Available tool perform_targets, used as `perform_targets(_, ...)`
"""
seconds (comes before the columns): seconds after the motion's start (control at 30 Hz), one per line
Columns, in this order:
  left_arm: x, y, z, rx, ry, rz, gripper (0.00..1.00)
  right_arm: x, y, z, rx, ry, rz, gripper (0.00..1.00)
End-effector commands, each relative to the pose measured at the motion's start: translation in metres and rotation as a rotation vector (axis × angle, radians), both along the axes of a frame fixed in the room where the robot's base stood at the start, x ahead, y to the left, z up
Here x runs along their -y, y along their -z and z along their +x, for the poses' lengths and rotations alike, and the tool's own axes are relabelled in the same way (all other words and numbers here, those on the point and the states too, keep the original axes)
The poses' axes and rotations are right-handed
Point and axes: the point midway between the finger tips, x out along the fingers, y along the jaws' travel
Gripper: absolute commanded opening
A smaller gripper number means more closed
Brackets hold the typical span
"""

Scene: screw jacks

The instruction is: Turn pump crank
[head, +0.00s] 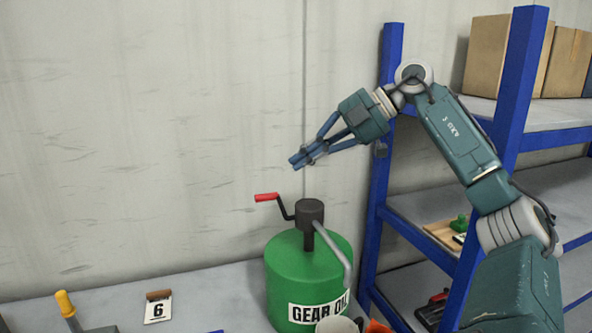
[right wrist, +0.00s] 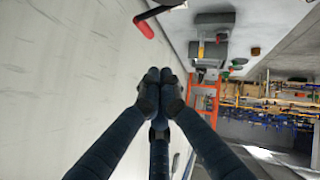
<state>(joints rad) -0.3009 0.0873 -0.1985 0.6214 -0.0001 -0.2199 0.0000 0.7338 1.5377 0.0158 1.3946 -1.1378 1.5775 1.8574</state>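A green gear oil drum (head: 288,282) stands on the table near the wall. A dark pump head (head: 310,210) sits on top, with a grey spout (head: 333,248) sloping down to the right. The pump crank (head: 285,209) sticks out to the left and ends in a red handle (head: 266,197). The red handle also shows at the top of the right wrist view (right wrist: 144,27). My right gripper (head: 297,161) is above the crank, apart from it, and points down-left. Its fingertips meet in the right wrist view (right wrist: 160,76), with nothing between them. My left gripper is not in view.
A blue-framed shelf (head: 386,130) with cardboard boxes (head: 487,55) stands close on the right, behind my right arm. A card marked 6 (head: 158,308) and a yellow-handled tool (head: 65,303) are at the left of the table. Pale wall is close behind the drum.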

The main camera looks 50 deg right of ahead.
Motion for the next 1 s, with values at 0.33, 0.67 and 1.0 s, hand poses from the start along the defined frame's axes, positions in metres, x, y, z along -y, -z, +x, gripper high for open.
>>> perform_targets(0.33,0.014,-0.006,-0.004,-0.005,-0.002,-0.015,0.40,-0.035,0.045,0.049,-0.001,-0.005,0.004,0.00)
perform_targets(0.67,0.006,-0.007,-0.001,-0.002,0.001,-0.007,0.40,-0.024,0.078,0.067,-0.001,0.001,0.003,0.00)
perform_targets(1.0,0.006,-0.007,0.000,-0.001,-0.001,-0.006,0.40,-0.024,0.080,0.068,0.000,0.000,0.001,0.00)
